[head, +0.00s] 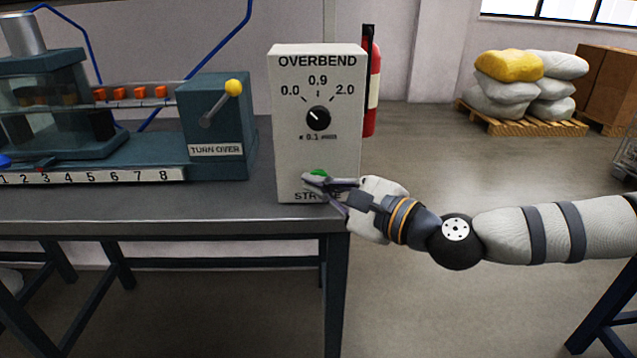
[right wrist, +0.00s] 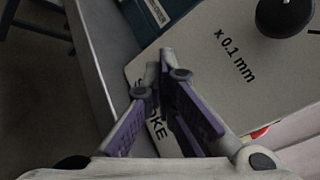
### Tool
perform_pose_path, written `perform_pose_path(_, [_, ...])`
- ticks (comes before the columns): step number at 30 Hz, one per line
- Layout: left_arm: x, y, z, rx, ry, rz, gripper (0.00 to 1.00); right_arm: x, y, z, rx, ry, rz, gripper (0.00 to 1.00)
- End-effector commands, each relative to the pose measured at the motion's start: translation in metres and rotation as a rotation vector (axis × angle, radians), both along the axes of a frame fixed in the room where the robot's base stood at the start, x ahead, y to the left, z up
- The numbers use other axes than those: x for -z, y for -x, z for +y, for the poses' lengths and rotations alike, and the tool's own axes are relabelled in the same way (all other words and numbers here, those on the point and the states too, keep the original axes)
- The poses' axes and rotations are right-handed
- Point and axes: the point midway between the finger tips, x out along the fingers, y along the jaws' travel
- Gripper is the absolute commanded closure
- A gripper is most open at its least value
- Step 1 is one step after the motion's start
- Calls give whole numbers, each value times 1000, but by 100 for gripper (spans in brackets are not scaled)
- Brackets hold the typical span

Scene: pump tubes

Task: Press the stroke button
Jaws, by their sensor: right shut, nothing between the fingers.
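The control box (head: 294,150) is a light grey upright box on the right end of the table, marked OVERBEND above and STROKE below. The green stroke button (head: 318,173) shows as a sliver just above my right fingers, which cover the rest. My right gripper (head: 312,182) is shut and empty, its tips at the button's lower part; I cannot tell whether they touch it. In the right wrist view, the gripper (right wrist: 168,65) lies over the box face (right wrist: 205,65), partly covering the STROKE lettering, and the button is hidden. My left gripper is not in view.
A black dial (head: 318,118) sits above the button. Left of the box is a TURN OVER unit (head: 215,110) with a yellow-knobbed lever (head: 233,88). A red fire extinguisher (head: 373,90) is behind the box. The floor to the right is mostly open.

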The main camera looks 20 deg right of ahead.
Motion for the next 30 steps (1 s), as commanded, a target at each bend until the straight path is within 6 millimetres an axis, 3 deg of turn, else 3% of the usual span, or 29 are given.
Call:
perform_pose_path(20, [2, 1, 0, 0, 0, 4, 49, -1, -5, -2, 3, 0, -1, 100])
perform_pose_path(30, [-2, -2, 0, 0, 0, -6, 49, -1, 11, 2, 3, 1, -1, 100])
